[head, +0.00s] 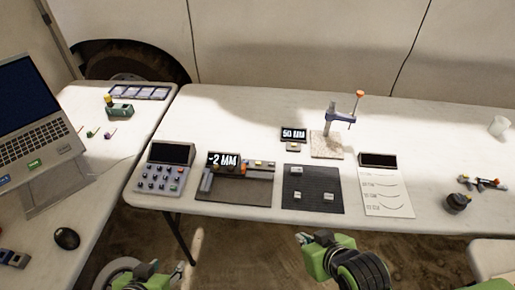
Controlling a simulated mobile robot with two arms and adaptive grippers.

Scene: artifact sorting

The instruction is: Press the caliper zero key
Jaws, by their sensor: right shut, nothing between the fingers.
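The caliper (236,188) lies on a dark base on the white table, left of centre. Its display (223,160) reads "-2 MM". A small orange part (243,168) shows beside the display, but which part is the zero key is too small to tell. My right gripper (304,238) is shut and empty, in front of the table edge, below and right of the caliper and apart from it. My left gripper (178,268) is at the bottom left, below the table edge; its fingers are too small to read.
A keypad device (160,178) stands just left of the caliper. A dark mat (314,203) with small blocks lies right of it. A "50 MM" display (293,134) and a stand with a blue clamp (339,118) are behind. A printed sheet (387,205) lies further right.

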